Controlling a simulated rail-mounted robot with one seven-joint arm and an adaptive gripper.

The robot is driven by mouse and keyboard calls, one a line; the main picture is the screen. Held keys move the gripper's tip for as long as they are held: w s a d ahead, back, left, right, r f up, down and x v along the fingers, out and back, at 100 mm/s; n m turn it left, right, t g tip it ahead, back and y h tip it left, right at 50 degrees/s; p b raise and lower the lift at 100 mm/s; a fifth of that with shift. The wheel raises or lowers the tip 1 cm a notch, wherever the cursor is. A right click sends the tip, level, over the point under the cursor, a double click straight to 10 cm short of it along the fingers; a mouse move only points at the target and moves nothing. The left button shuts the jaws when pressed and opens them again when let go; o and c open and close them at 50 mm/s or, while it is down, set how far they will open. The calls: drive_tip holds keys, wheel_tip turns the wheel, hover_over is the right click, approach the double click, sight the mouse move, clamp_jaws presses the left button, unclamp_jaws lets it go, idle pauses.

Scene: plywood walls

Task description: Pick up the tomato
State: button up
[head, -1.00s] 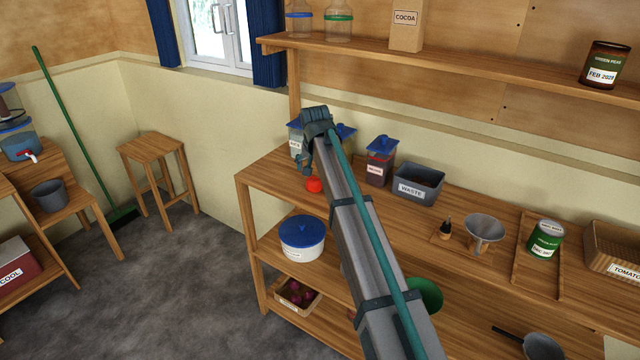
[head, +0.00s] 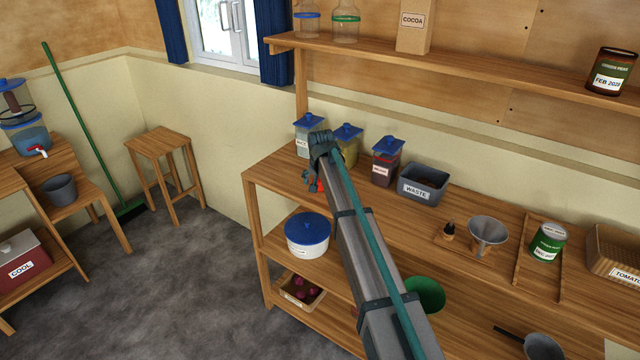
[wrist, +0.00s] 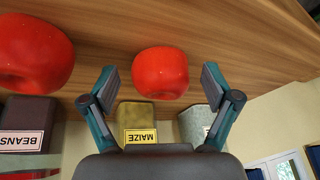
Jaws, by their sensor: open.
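A round red tomato (wrist: 160,72) sits on the wooden surface in the middle of the wrist view. My gripper (wrist: 160,84) is open, with one finger to each side of this tomato and a visible gap at both sides. A second, larger-looking red tomato (wrist: 32,52) lies to the left in the wrist view, outside the fingers. In the head view my gripper (head: 312,181) is low over the left end of the workbench (head: 270,176). Only a small patch of red (head: 320,185) shows beside it there; my arm and gripper hide the rest.
Blue-lidded containers stand behind my gripper, including the maize one (wrist: 139,122) and the beans one (head: 385,163). A grey waste bin (head: 423,183) stands to their right. A shelf (head: 450,75) runs above. A white pot (head: 307,235) sits on the lower shelf.

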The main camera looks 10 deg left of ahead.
drive_tip(key=c, duration=0.8)
drive_tip(key=shift+c, duration=0.2)
drive_tip(key=shift+r, duration=0.2)
